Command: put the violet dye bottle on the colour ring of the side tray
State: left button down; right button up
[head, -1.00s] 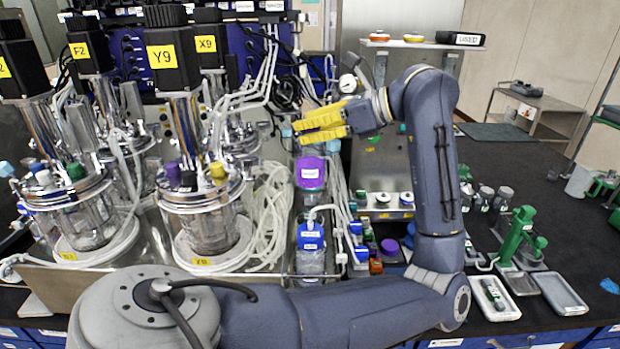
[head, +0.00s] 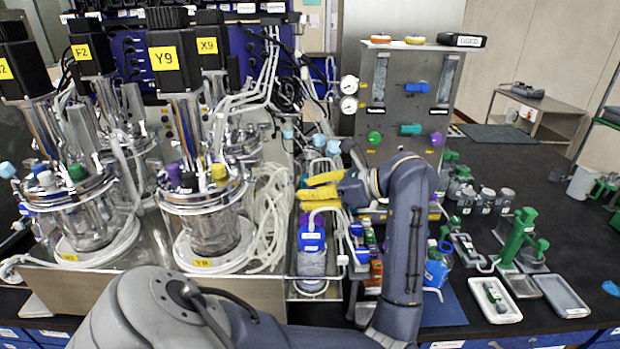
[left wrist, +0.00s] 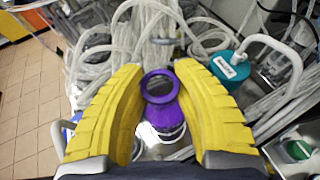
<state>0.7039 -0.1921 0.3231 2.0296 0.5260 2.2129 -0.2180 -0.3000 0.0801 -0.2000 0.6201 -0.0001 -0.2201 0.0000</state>
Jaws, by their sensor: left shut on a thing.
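The violet dye bottle (left wrist: 165,112), with a purple ring-shaped top, sits between the two yellow fingers of my left gripper (left wrist: 160,105) in the left wrist view. My left gripper (head: 318,187) is shut on it, above the narrow side tray (head: 312,296) in the head view. The fingers and wrist hide most of the bottle there. Whether its base touches the tray cannot be told. A colour ring cannot be made out. My right gripper is not in view.
A blue-capped bottle (head: 311,243) with a white hose stands just in front of the gripper. A teal-capped bottle (left wrist: 230,66) is close to one finger. Glass reactors (head: 205,210) with loose tubing crowd the left. A valve panel (head: 408,110) stands behind.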

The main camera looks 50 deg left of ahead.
pick_arm(q)
jog(key=shift+f, duration=2)
jog(key=c, duration=1)
grip_release()
jog(key=shift+c, duration=0.2)
jog(key=v, duration=0.7)
jog(key=shift+d, duration=0.2)
jog(key=shift+w, duration=0.1)
